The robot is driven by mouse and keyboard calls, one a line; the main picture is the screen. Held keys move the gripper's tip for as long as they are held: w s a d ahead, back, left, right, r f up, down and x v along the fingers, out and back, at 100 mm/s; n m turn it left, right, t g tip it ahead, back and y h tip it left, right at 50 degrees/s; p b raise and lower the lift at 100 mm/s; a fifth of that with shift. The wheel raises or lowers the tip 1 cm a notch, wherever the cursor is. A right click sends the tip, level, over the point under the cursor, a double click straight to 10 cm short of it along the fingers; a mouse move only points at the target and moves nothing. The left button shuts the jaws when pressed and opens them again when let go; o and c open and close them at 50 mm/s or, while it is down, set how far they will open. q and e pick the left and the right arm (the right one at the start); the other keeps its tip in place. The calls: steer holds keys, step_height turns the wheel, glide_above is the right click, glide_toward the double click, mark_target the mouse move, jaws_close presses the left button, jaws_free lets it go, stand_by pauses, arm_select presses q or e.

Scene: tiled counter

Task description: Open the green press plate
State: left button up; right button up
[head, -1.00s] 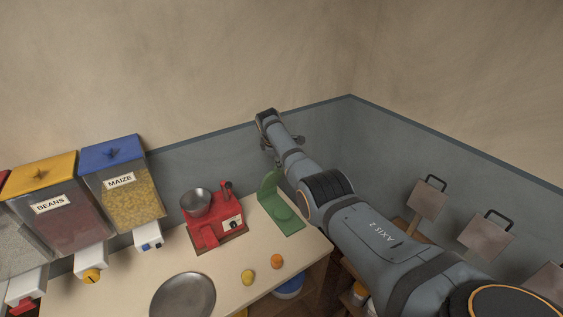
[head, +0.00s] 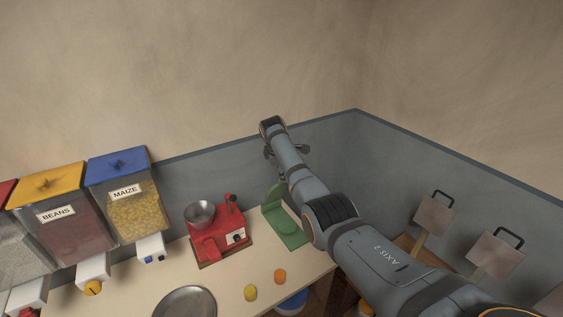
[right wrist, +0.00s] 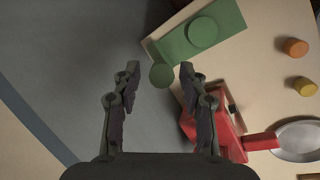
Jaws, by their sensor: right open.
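The green press (head: 291,238) stands at the right end of the counter. Its plate (head: 274,196) stands up at the back of the flat base in the head view, partly behind my right arm. In the right wrist view the base (right wrist: 176,48) with its raised round pad (right wrist: 203,32) lies at the top. A green round end (right wrist: 162,76) shows between my right fingertips. My right gripper (right wrist: 160,70) is open; I cannot tell whether it touches the green part. In the head view my right arm reaches over the press. My left gripper is not in view.
A red machine with a metal bowl (head: 199,213) stands left of the press. Bins of beans (head: 70,220) and maize (head: 138,213) line the left. A wall is close behind.

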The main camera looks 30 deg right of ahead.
steer(key=v, duration=0.9)
steer(key=shift+s, duration=0.2)
